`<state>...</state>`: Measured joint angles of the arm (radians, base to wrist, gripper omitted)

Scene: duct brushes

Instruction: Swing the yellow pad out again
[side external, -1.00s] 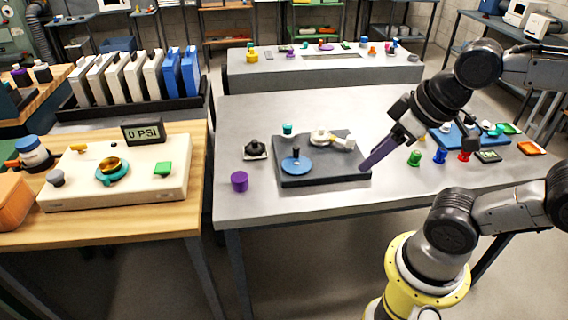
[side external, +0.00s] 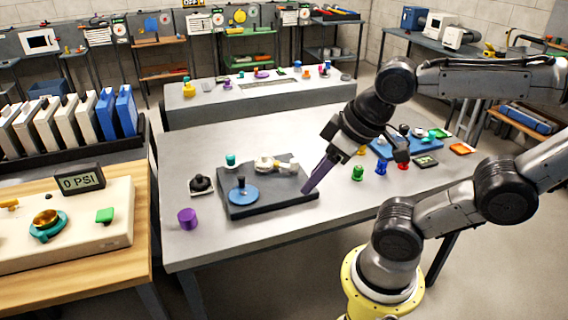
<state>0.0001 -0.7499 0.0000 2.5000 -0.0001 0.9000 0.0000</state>
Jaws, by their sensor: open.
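A dark board (side external: 262,207) lies on the grey table. On it a pale yellowish round piece (side external: 264,164) sits at the back, with a whitish piece (side external: 287,169) beside it on the right. It is the only yellowish part I see on the board; its exact pose is too small to tell. A blue disc (side external: 243,195) with a dark knob lies at the board's front left. My gripper (side external: 314,180) is open and empty, with a long purple finger slanting down to the board's right edge. I cannot tell if it touches; the other finger is not clear.
A purple cylinder (side external: 187,218), a black knob (side external: 201,184) and a teal knob (side external: 231,160) stand near the board. Green (side external: 357,173) and blue (side external: 381,169) pieces stand right of my gripper. A wooden bench (side external: 110,274) is at left. The front table strip is clear.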

